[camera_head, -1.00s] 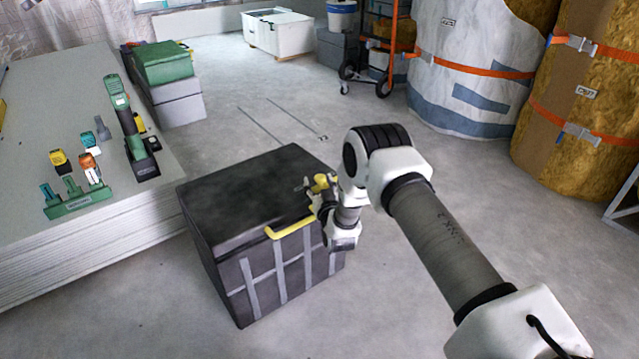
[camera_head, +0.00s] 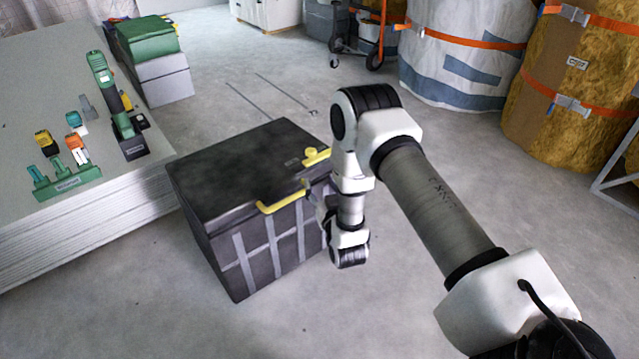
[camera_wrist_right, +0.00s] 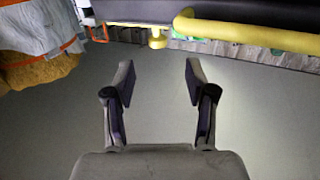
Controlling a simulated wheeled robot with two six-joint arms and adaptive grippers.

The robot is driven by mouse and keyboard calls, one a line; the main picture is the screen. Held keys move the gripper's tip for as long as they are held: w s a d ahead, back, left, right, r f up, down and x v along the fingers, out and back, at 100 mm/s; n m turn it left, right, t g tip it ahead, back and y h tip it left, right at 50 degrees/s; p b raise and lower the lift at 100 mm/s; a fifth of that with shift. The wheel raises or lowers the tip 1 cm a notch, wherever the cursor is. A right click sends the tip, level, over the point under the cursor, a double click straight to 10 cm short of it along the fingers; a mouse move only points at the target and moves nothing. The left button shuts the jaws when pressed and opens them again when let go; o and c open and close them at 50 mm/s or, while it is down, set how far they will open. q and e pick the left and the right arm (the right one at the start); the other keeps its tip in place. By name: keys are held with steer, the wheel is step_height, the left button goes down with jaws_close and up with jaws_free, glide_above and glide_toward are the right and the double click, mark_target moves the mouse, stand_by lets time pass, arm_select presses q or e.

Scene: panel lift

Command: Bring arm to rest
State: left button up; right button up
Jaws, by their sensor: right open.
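My right arm (camera_head: 430,200) reaches in from the lower right to the near right side of a black box (camera_head: 240,175) with grey bands. My right gripper (camera_wrist_right: 158,85) is open in the right wrist view, with only bare floor between its fingers. In the head view the gripper is mostly hidden by my wrist, close to the box's right side. A yellow handle (camera_head: 281,203) runs along the box's front top edge and also shows in the wrist view (camera_wrist_right: 250,30). A yellow knob (camera_head: 316,156) sits at its right corner. My left gripper is not in view.
A stack of grey panels (camera_head: 90,225) stands at left with tools and a green holder (camera_head: 68,184) on it. Green and grey cases (camera_head: 160,80) stand behind. Strapped insulation rolls (camera_head: 570,90) and a trolley (camera_head: 375,45) are at the back.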

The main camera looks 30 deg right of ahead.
steer(key=s+a+f+n+g+y, duration=0.2)
steer(key=s+a+f+g+y, duration=0.3)
steer(key=s+a+f, duration=0.5)
steer(key=s+a+f+n+g, duration=0.1)
steer(key=s+f+g, duration=0.35)
steer(key=s, duration=0.75)
steer(key=s+a+f+g, duration=0.2)
steer(key=s+g, duration=0.5)
steer(key=s, duration=0.6)
arm_select(q)
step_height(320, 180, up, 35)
steer(key=p, duration=3.5)
arm_select(e)
step_height(320, 180, up, 35)
steer(key=shift+r+g+y, duration=0.2)
steer(key=shift+g+y, duration=0.1)
steer(key=shift+g, duration=0.05)
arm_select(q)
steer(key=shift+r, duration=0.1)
arm_select(e)
steer(key=shift+d, duration=0.1)
